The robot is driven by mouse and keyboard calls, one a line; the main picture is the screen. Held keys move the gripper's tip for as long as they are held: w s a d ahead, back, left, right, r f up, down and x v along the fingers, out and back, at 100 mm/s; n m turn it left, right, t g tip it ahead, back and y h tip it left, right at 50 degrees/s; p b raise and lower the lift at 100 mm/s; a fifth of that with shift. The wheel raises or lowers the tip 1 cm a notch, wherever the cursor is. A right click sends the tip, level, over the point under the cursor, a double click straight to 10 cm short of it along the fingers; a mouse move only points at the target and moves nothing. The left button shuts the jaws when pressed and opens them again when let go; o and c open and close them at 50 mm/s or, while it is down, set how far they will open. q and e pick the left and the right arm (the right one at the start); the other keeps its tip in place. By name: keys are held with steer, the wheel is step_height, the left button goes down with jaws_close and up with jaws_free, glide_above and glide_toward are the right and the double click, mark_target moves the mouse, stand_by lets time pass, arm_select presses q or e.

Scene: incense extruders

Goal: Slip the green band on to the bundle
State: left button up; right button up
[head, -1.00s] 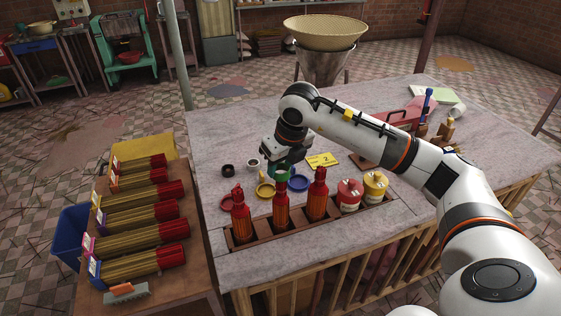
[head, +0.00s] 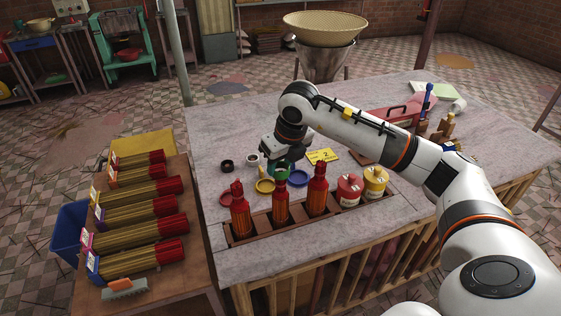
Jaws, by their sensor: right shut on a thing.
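The green band (head: 281,172) is in my right gripper (head: 279,169), at the top of the middle upright red bundle (head: 281,206). The gripper is shut on the band from the far side. The band overlaps the bundle's tip in the picture; I cannot tell whether it is around the tip or just above or behind it. Other red bundles stand in the same wooden rack (head: 262,232), one to the left (head: 240,213) and one to the right (head: 317,193). My left gripper is not in view.
Red, yellow and blue rings (head: 296,178), a black ring (head: 227,165) and a yellow card (head: 322,156) lie behind the rack. Red and yellow canisters (head: 375,182) stand at its right. Several lying incense bundles (head: 140,209) cover the left table.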

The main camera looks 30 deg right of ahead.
steer(key=shift+f+b, duration=0.9)
steer(key=shift+f, duration=0.15)
steer(key=o, duration=0.8)
steer(key=shift+o, duration=0.2)
steer(key=shift+r, duration=0.1)
steer(key=shift+r+p, duration=2.2)
steer(key=shift+r, duration=1.25)
